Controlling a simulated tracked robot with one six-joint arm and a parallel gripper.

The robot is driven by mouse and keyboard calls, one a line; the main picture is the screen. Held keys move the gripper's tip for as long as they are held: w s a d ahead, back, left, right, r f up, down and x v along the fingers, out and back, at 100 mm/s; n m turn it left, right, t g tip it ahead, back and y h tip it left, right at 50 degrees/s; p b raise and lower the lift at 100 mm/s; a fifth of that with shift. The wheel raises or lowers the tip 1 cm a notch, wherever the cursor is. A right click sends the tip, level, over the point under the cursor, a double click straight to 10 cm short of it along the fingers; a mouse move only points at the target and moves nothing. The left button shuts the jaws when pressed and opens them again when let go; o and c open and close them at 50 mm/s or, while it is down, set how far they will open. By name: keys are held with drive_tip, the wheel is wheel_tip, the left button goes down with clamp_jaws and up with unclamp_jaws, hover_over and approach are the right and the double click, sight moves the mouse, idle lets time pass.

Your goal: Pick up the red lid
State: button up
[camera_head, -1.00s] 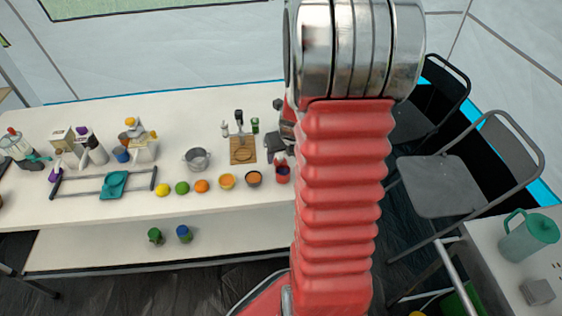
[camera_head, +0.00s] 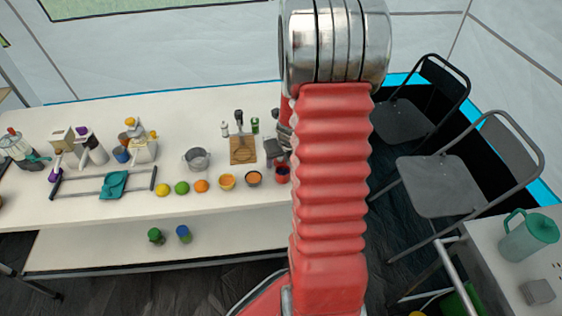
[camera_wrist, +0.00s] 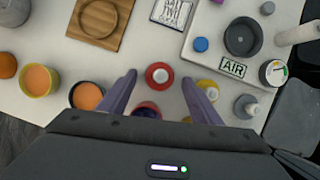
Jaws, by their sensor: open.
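The red lid (camera_wrist: 151,83), a red ring with a pale centre, lies on the white table in the wrist view. It shows between the two fingertips of my gripper (camera_wrist: 159,79). The gripper is open, with one purple-grey finger on each side of the lid and no visible contact. The height of the fingers above the lid is hard to tell. I cannot make out the lid in the head view, where my red arm covers part of that area. A red cup (camera_head: 282,174) stands at the table's right part; in the wrist view the gripper body partly hides a red object with a dark inside.
A wooden board (camera_wrist: 97,40) and bowls with orange contents (camera_wrist: 40,80) lie left of the gripper. Yellow items, a grey bottle (camera_wrist: 246,106) and a tray marked AIR (camera_wrist: 232,67) crowd the right side. Folding chairs (camera_head: 440,186) stand right of the table.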

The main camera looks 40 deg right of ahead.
drive_tip(key=shift+c, duration=0.5)
drive_tip(key=c, duration=1)
drive_tip(key=shift+r, duration=0.1)
wheel_tip(320, 180, up, 10)
idle(0.4)
idle(0.4)
drive_tip(key=s+a+r, duration=0.1)
drive_tip(key=s+a, duration=0.3)
drive_tip(key=s, duration=0.1)
drive_tip(key=shift+s+r, duration=0.15)
drive_tip(key=shift+s, duration=0.15)
